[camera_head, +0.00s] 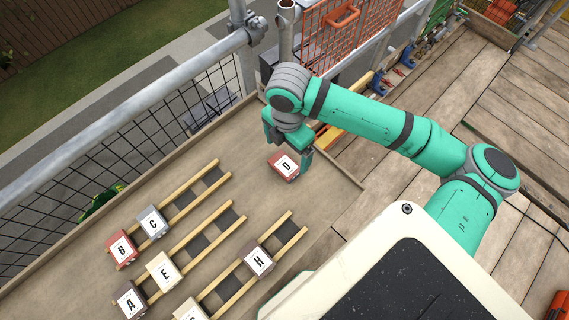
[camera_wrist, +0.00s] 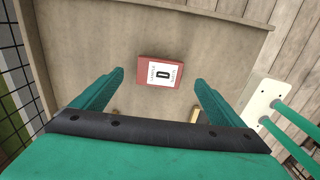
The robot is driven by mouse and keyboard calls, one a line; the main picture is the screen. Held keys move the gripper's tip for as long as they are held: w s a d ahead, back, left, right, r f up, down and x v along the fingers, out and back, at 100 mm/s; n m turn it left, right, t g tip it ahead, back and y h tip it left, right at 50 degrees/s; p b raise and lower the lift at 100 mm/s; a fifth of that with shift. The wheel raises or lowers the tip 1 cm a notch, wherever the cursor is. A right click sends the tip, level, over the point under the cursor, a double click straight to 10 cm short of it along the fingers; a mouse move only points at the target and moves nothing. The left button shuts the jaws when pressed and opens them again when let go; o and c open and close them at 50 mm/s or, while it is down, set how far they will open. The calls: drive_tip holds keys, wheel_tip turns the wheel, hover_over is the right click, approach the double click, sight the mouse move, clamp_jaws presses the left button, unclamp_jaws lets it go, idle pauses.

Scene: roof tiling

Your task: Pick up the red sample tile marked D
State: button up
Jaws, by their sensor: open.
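The red sample tile marked D (camera_head: 283,166) lies flat on the wooden board near its right end in the head view, with its white label facing up. In the wrist view the tile D (camera_wrist: 160,73) is ahead of the fingertips, roughly centred between them. My gripper (camera_head: 288,156) is above and beside the tile, with one finger at the tile's right in the head view. In the wrist view my gripper (camera_wrist: 158,78) has its two green fingers wide apart with nothing between them. I cannot tell its exact height above the tile.
Wooden rail racks (camera_head: 213,228) hold other labelled tiles: B (camera_head: 121,249), C (camera_head: 153,222), E (camera_head: 163,272), A (camera_head: 130,301) and H (camera_head: 259,261). A mesh guardrail (camera_head: 160,140) runs along the left. The board (camera_head: 235,150) around tile D is clear.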

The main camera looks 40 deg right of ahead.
sight(285, 165)
drive_tip(key=f, duration=0.2)
drive_tip(key=a+f, duration=0.1)
drive_tip(key=f, duration=0.1)
drive_tip(key=shift+f, duration=0.8)
drive_tip(key=c, duration=1.2)
